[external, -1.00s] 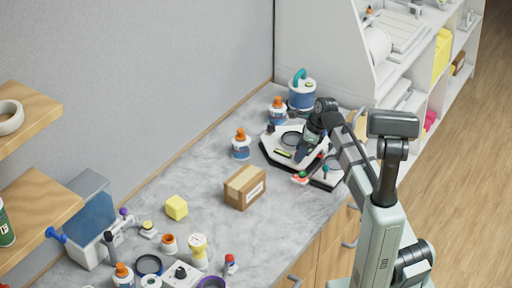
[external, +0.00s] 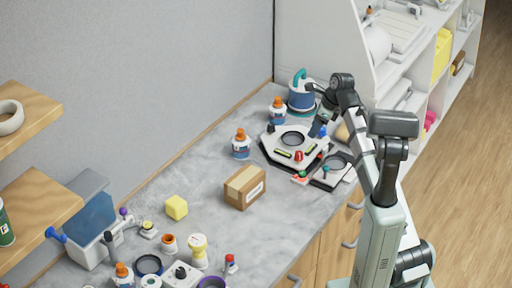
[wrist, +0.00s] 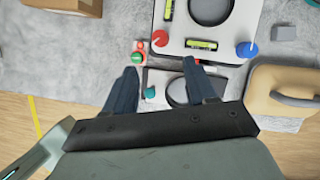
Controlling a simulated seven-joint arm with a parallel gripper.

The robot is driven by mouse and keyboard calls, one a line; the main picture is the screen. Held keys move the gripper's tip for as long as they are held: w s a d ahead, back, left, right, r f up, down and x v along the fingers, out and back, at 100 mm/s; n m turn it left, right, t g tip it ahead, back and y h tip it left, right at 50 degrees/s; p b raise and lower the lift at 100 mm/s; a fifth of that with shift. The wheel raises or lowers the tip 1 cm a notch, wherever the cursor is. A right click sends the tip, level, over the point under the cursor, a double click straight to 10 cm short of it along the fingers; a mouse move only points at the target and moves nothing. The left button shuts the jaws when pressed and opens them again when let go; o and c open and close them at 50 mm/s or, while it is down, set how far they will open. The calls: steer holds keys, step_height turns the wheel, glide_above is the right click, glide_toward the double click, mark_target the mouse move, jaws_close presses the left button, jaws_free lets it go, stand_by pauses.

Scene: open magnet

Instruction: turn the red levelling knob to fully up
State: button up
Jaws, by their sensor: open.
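The red levelling knob (external: 299,156) sits on the near edge of a white hexagonal platform (external: 275,143) with a dark base. In the wrist view the red knob (wrist: 161,38) is at the platform's near left corner, with a pale mark on top; I cannot read its setting. A blue knob (wrist: 246,49) is at the right corner. Yellow-green level vials (wrist: 201,45) lie on the platform. My gripper (wrist: 162,64) is open and empty, its two dark blue fingers apart and clear of the red knob. In the external view my gripper (external: 318,127) hangs above the platform's right side.
A smaller plate with a dark ring (wrist: 178,92) and a teal knob (wrist: 149,92) lies in front of the platform, beside a red-and-green button box (wrist: 139,52). A tan case (wrist: 285,90) is to the right. A cardboard box (external: 245,187) and bottles (external: 241,148) stand to the left.

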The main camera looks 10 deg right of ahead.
steer(key=w+d+r+m+t, duration=0.1)
steer(key=w+d, duration=0.3)
steer(key=d, duration=0.3)
steer(key=w+d+r+t+h, duration=0.1)
steer(key=w+d, duration=0.3)
steer(key=d, duration=0.4)
steer(key=w+d+r+m+t+h, duration=0.1)
steer(key=w+d+t, duration=0.2)
steer(key=d, duration=0.5)
steer(key=shift+w+d+r+m, duration=0.2)
steer(key=shift+w+r+m, duration=0.1)
steer(key=shift+w, duration=0.45)
steer(key=n+g+y, duration=0.3)
steer(key=n+g, duration=0.4)
steer(key=n, duration=0.1)
glide_above(300, 153)
steer(key=d, duration=0.5)
step_height(300, 153, down, 4)
steer(key=x, duration=1.2)
steer(key=shift+d+f, duration=0.2)
steer(key=shift+f, duration=0.15)
